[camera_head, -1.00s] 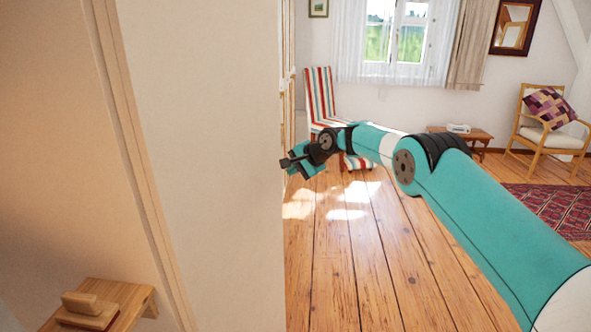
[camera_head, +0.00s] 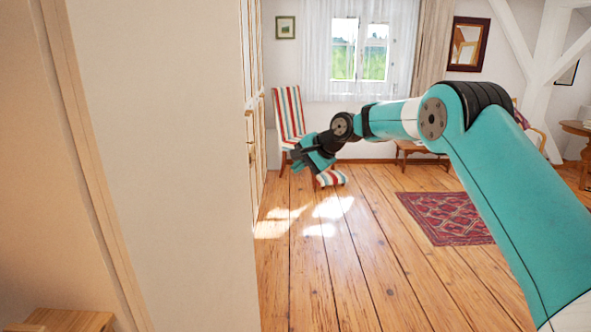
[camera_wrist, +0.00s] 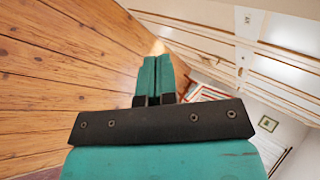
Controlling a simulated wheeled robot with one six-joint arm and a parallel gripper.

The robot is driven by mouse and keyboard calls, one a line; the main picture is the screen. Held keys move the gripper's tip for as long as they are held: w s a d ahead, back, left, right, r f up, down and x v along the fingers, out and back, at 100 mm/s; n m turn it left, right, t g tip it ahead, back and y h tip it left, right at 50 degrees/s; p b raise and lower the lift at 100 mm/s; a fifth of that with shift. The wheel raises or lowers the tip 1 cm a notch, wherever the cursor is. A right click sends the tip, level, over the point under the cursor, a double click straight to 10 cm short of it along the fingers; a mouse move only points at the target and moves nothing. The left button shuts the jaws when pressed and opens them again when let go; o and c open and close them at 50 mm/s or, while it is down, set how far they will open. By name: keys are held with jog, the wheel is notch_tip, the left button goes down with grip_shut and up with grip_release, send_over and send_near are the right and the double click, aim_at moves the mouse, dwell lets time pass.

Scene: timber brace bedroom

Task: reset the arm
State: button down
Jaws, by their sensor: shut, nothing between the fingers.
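My gripper (camera_head: 312,158) is at the end of my teal arm, which reaches from the right edge toward the middle of the head view. It is held in the air above the wooden floor, in front of the striped chair. In the wrist view my gripper (camera_wrist: 157,78) shows two teal fingers lying side by side, shut and holding nothing.
A tall cream cabinet (camera_head: 165,150) stands close on the left, with a small wooden shelf (camera_head: 70,320) at its lower left. A red-and-white striped chair (camera_head: 289,112) stands behind. A red patterned rug (camera_head: 446,219) lies at right. The wooden floor (camera_head: 340,275) in the middle is clear.

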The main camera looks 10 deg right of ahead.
jog(key=s+a+r+n+g, duration=0.2)
jog(key=s+a+r+n, duration=0.1)
jog(key=s, duration=0.7)
jog(key=s+a+r+n+g, duration=0.1)
jog(key=s+a+r+n, duration=0.25)
jog(key=s, duration=0.55)
jog(key=s+d+f+n+g+h, duration=0.1)
jog(key=s+n, duration=0.3)
jog(key=s, duration=1.1)
jog(key=s+d+f+n+g+h, duration=0.1)
jog(key=s+n, duration=0.4)
jog(key=s, duration=1.1)
notch_tip(320, 180, down, 2)
jog(key=shift+d+f+g+h, duration=0.1)
jog(key=shift+d+g+h, duration=0.2)
jog(key=shift+d+g, duration=0.4)
jog(key=shift+a, duration=0.15)
